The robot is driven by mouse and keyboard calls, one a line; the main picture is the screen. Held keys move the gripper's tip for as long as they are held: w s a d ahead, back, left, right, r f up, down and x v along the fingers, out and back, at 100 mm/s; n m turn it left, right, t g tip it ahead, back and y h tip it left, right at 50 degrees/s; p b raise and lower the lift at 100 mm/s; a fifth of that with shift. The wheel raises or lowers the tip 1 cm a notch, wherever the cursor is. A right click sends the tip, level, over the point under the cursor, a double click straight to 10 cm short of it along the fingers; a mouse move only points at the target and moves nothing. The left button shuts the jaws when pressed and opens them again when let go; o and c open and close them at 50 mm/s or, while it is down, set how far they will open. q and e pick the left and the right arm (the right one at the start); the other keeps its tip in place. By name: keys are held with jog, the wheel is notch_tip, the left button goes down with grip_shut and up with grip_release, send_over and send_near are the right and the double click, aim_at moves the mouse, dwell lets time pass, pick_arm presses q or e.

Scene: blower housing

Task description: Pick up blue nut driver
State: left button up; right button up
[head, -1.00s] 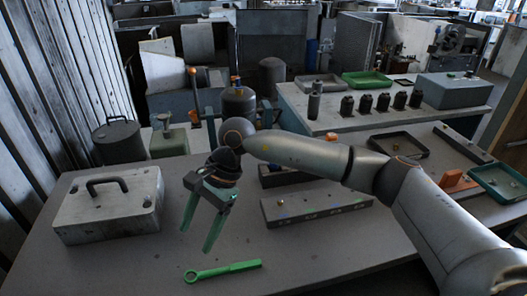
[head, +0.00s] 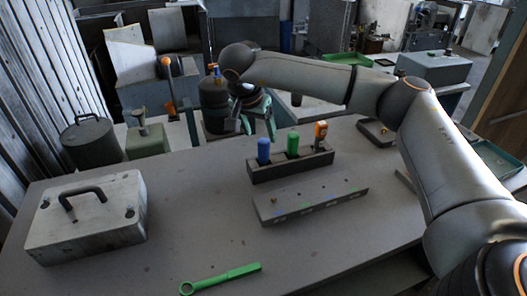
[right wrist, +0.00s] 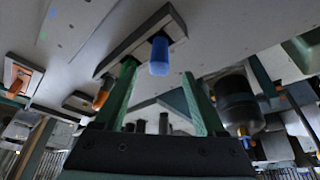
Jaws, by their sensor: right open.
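The blue nut driver (head: 263,152) stands upright in the left end of a dark rack (head: 272,175), with only its handle showing. My right gripper (head: 258,126) is open and empty, just behind and above the blue handle. In the right wrist view the blue handle (right wrist: 159,56) appears between the two green fingers of the right gripper (right wrist: 159,69), beyond the tips and apart from them. The shaft is hidden in the rack. My left gripper is not in view.
A green-handled tool (head: 293,144) and an orange-handled tool (head: 320,132) stand in the same rack. A grey block (head: 312,202) lies in front. A green ring wrench (head: 222,279) and a grey case (head: 87,222) lie on the table. The table's middle is clear.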

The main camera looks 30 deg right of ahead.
aim_at(263, 141)
jog(key=p+x, duration=0.1)
jog(key=x, duration=0.4)
jog(key=shift+w+d+f, duration=0.15)
jog(key=shift+d+f, duration=0.15)
grip_shut()
dwell(0.4)
